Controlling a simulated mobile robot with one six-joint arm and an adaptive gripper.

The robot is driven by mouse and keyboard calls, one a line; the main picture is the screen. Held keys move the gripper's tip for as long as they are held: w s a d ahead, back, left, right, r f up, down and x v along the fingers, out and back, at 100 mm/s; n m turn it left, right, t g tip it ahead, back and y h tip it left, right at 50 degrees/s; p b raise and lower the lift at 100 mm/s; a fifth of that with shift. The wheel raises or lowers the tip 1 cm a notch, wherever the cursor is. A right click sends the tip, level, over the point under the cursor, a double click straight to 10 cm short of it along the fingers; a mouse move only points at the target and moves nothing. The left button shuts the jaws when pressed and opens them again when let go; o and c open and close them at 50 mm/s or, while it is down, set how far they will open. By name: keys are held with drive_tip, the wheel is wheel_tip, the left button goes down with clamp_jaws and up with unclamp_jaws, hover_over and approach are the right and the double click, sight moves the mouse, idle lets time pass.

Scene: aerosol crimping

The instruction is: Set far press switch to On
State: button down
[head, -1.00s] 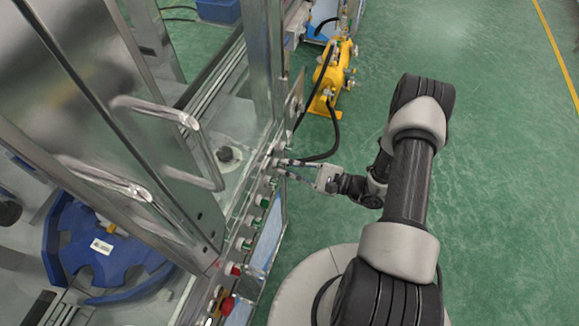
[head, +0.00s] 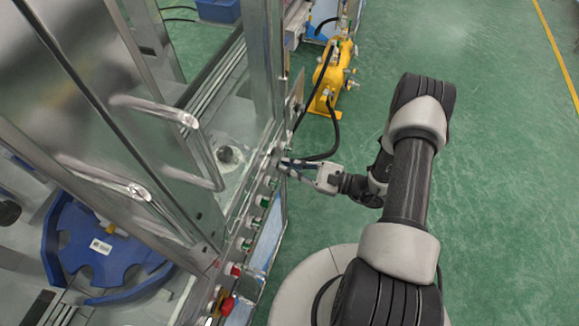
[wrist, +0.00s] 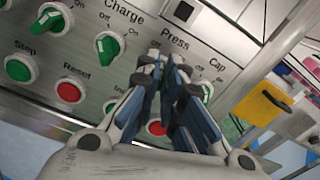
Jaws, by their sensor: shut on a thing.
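In the wrist view the control panel (wrist: 85,25) has green rotary switches, with Off and On printed around them. The label "Press" (wrist: 175,40) is just beyond my fingertips. The switch under that label is hidden by my gripper (wrist: 164,64), whose fingers are close together there, shut on its knob. Which way the knob points cannot be seen. In the head view my gripper (head: 284,164) is at the far end of the row of switches on the machine's side, its fingers nearly together.
The Charge switch (wrist: 108,45) is left of my fingers and the Cap switch (wrist: 207,92) right, partly hidden. Red buttons (wrist: 70,90) sit below. A yellow device (head: 332,78) with a black hose stands beyond the gripper. Green floor at the right is clear.

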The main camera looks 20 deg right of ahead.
drive_tip(key=shift+w+d+m, duration=0.1)
drive_tip(key=shift+m, duration=2.2)
drive_tip(key=shift+w+m, duration=0.1)
drive_tip(key=shift+m, duration=2.2)
drive_tip(key=c, duration=1.7)
unclamp_jaws()
drive_tip(key=shift+d, duration=0.1)
drive_tip(key=v, duration=1.2)
